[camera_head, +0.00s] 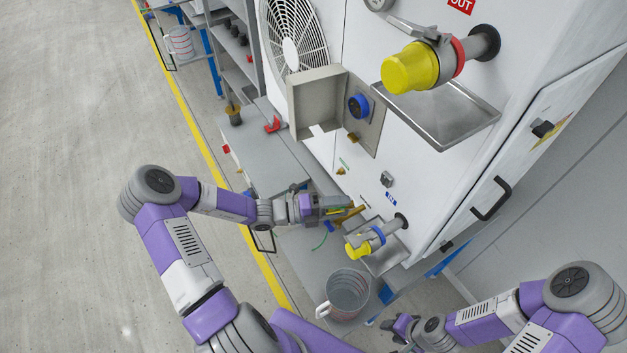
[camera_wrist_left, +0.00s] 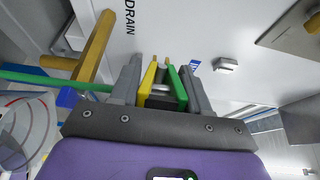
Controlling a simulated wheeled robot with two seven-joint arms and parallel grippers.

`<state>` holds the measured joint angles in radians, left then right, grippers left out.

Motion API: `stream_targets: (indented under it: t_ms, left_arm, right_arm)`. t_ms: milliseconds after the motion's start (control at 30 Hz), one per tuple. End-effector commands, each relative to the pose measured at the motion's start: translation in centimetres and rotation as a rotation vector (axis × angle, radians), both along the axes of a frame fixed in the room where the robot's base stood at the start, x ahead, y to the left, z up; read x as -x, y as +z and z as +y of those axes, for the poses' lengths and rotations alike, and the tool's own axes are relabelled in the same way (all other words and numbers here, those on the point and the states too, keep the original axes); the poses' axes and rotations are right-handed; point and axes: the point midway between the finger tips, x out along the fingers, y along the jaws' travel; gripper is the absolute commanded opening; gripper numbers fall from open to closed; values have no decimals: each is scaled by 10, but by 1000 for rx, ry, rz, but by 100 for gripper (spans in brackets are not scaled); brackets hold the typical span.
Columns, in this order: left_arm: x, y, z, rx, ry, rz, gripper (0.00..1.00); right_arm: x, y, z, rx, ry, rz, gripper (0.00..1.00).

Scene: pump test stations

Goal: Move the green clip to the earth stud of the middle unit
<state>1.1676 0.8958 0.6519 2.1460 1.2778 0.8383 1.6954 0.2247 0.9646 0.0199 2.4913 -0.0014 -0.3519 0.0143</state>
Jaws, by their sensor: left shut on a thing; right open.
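My left gripper (camera_head: 338,205) is shut on the green clip, which shows as a small green and yellow strip (camera_head: 335,210) beside the white cabinet's lower front. In the left wrist view the clip's green and yellow arms (camera_wrist_left: 182,88) sit between the fingers of my left gripper (camera_wrist_left: 164,90). A green cable (camera_wrist_left: 55,82) runs off to the left. Brass-coloured tips show just beyond the clip; I cannot tell whether they belong to the clip or a stud. A small brass fitting (camera_head: 341,171) below a green label may be an earth stud. My right gripper (camera_head: 402,326) is open at the bottom, apart from the clip.
A brass handle (camera_wrist_left: 95,45) stands close left of the clip, near the DRAIN lettering. A drip tray (camera_head: 440,115) juts out above. Open floor (camera_head: 70,120) lies left.

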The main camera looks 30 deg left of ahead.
Motion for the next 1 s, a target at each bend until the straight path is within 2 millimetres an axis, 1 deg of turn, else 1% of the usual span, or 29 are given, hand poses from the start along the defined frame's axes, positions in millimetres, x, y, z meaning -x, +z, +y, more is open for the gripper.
stream_targets:
  t_ms: [67,100,167,233,367,400,500,600,700,1000]
  left_arm:
    - [0,0,0,0,0,0,0]
    - [0,0,0,1,2,-1,0]
    - [-2,1,4,5,16,3,0]
    - [-8,1,14,19,59,9,0]
    - [-23,-4,49,37,200,15,0]
    - [-27,-7,62,35,247,14,0]
    - [-33,-15,87,21,343,8,0]
    - [-35,-21,103,6,400,2,0]
    - [-36,-24,108,1,418,-1,0]
    - [-36,-25,108,1,417,-1,0]
  right_arm:
    - [0,0,0,0,0,0,44]
    - [0,1,0,0,0,0,50]
    - [0,4,0,0,0,0,51]
    - [0,13,0,0,0,0,51]
    - [0,36,0,0,0,-1,51]
    - [0,41,0,0,0,-1,51]
    - [0,52,0,0,0,-1,51]
    - [0,57,0,0,0,-1,51]
    - [0,56,0,0,0,-1,51]
    - [0,54,0,0,0,-1,51]
